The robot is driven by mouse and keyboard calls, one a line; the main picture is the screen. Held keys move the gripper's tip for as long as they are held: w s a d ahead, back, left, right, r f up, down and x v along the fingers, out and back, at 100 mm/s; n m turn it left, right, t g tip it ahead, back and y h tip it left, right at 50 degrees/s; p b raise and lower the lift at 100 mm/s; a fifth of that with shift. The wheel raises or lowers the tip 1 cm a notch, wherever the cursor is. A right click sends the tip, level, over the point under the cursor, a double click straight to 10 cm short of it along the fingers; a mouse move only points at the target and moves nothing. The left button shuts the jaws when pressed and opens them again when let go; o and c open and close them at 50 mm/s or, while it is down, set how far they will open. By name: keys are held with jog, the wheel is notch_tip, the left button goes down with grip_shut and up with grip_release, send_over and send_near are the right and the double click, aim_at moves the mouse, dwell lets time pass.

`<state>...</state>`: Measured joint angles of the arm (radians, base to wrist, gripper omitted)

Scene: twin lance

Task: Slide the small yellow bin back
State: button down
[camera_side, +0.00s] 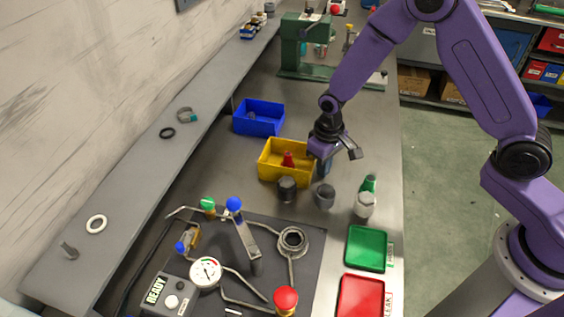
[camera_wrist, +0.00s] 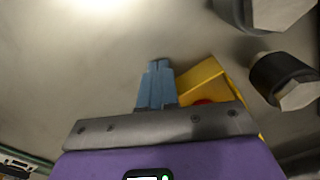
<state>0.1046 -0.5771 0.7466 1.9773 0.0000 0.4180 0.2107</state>
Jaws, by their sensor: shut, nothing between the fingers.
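The small yellow bin (camera_side: 270,174) stands on the grey bench in the side view, with a red piece (camera_side: 288,159) inside. In the wrist view, part of the bin (camera_wrist: 203,80) shows just right of my fingers, and the rest is hidden behind my gripper's body. My gripper (camera_side: 323,169) is low at the bin's right side in the side view. Its two blue fingers are together and empty in the wrist view (camera_wrist: 158,66). I cannot tell whether they touch the bin wall.
A blue bin (camera_side: 258,118) stands behind the yellow one. Dark-and-grey plugs (camera_side: 287,189) (camera_side: 325,196) and a green-topped bottle (camera_side: 367,200) stand in front and to the right. A pipe fixture with a gauge (camera_side: 205,272), a green tray (camera_side: 367,248) and a red tray (camera_side: 361,298) lie nearer.

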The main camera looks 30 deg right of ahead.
aim_at(299, 162)
jog(key=shift+f, duration=0.2)
jog(key=shift+r, duration=0.3)
dwell(0.3)
jog(key=shift+w+a, duration=0.1)
jog(key=shift+a, duration=0.05)
jog(key=shift+w+a, duration=0.6)
jog(key=shift+a, duration=0.05)
jog(key=shift+w+a, duration=0.1)
dwell(0.4)
jog(key=shift+w+a, duration=0.55)
jog(key=shift+a, duration=0.1)
jog(key=shift+w+a, duration=0.1)
jog(key=shift+w, duration=0.05)
jog(key=shift+w+a, duration=0.55)
jog(key=shift+a, duration=0.1)
jog(key=shift+w+a, duration=0.1)
